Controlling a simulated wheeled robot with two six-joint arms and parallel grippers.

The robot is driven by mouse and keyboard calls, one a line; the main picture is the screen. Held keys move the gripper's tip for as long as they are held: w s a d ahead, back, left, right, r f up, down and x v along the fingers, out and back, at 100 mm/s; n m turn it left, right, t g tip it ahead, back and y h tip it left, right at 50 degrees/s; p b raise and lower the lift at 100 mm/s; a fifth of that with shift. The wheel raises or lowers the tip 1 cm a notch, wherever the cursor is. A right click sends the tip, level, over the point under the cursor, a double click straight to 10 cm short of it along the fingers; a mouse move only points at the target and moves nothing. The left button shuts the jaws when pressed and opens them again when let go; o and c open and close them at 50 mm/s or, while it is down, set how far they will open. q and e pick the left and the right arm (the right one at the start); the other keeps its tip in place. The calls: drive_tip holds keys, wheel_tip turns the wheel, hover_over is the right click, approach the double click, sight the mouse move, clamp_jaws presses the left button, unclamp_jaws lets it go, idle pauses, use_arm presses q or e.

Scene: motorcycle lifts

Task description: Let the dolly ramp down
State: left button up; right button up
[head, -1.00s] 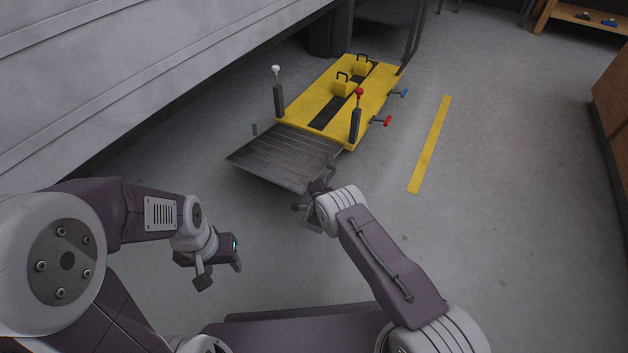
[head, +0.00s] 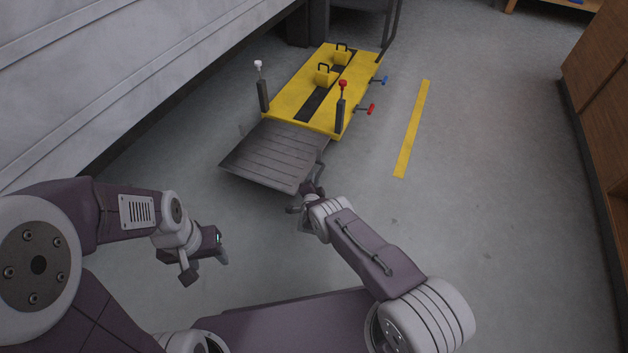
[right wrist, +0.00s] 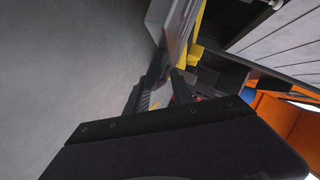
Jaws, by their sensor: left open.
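The grey ribbed ramp (head: 270,155) extends from the near end of the yellow dolly (head: 300,115) in the head view. Whether its free edge touches the floor I cannot tell. My right gripper (head: 312,187) is at the ramp's near right corner. In the right wrist view its dark fingers (right wrist: 160,92) are close to the ramp's grey edge (right wrist: 172,32); whether they close on it is unclear. My left gripper (head: 206,265) is open and empty above the floor, in front of the ramp and to its left.
Posts with a white knob (head: 258,64) and a red knob (head: 343,84) stand at the dolly's near corners. Red (head: 371,109) and blue (head: 384,80) handles stick out on its right. A yellow floor strip (head: 412,130) lies beyond. The floor at right is clear.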

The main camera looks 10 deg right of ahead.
drive_tip(key=shift+w+r, duration=0.1)
drive_tip(key=shift+r, duration=0.15)
drive_tip(key=shift+r+p, duration=0.15)
drive_tip(key=shift+p, duration=0.25)
drive_tip(key=p+v, duration=0.9)
drive_tip(key=p, duration=0.3)
drive_tip(key=shift+f, duration=0.35)
